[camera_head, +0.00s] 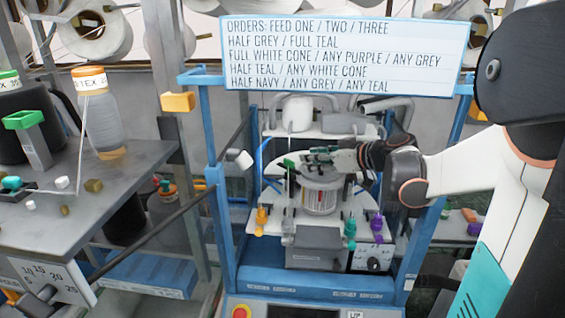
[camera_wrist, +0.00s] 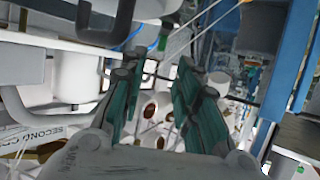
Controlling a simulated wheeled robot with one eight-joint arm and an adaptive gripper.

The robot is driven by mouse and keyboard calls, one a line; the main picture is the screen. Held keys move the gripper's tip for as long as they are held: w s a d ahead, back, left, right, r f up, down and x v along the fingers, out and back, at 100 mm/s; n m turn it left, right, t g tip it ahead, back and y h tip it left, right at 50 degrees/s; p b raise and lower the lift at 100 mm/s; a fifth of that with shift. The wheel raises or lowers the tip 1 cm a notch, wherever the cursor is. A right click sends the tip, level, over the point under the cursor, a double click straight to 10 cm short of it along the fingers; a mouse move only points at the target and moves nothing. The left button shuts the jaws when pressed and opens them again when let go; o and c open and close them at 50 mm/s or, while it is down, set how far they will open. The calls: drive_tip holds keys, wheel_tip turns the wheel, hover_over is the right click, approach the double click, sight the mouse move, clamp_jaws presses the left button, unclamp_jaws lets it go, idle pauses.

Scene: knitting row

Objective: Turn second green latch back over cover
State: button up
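A small green piece (camera_head: 289,163), perhaps a green latch, stands at the left of the round grey top (camera_head: 321,178) of the knitting machine. My gripper (camera_head: 308,157) reaches in from the right above this round top, its fingertips pointing left towards the green piece. I cannot tell whether they touch it. In the wrist view my gripper (camera_wrist: 157,66) has its two teal fingers apart with no object clearly between them. A white panel (camera_wrist: 30,140) there reads "SECOND C", cut off.
A blue frame (camera_head: 215,200) surrounds the machine, with an orders sign (camera_head: 345,52) across its top. Orange (camera_head: 262,220), teal (camera_head: 350,230) and purple (camera_head: 376,226) feeders stand along the machine's front. A grey table (camera_head: 90,190) with yarn cones is at left.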

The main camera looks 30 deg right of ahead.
sight(293, 161)
drive_tip(key=b+x, duration=0.2)
drive_tip(key=x, duration=0.6)
drive_tip(key=shift+w+a+f, duration=0.15)
drive_tip(key=shift+w, duration=0.1)
drive_tip(key=shift+c, duration=0.5)
clamp_jaws()
